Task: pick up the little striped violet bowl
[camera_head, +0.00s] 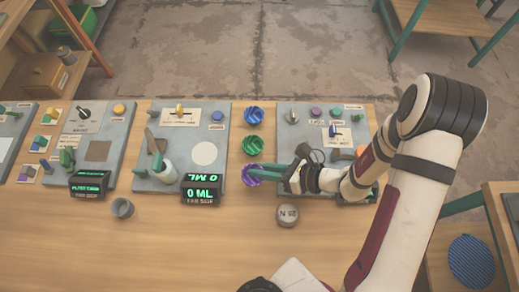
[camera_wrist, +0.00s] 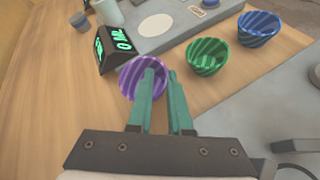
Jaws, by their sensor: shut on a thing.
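The little striped violet bowl (camera_head: 246,174) is at the near end of a column of three bowls on the wooden table, left of my gripper (camera_head: 259,172). In the wrist view the violet bowl (camera_wrist: 130,77) sits at the tips of my gripper's green fingers (camera_wrist: 161,76). One finger reaches over the inside of the bowl and the other is outside its right side, so the gripper is shut on the bowl's wall. The bowl looks upright; whether it touches the table is hard to tell.
A striped green bowl (camera_head: 253,145) and a striped blue bowl (camera_head: 253,116) stand beyond it. A 0 ML display (camera_head: 202,190) is to the left, with a grey cup (camera_head: 122,208) further left. A 25 N weight (camera_head: 288,215) stands nearer. The front table is mostly clear.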

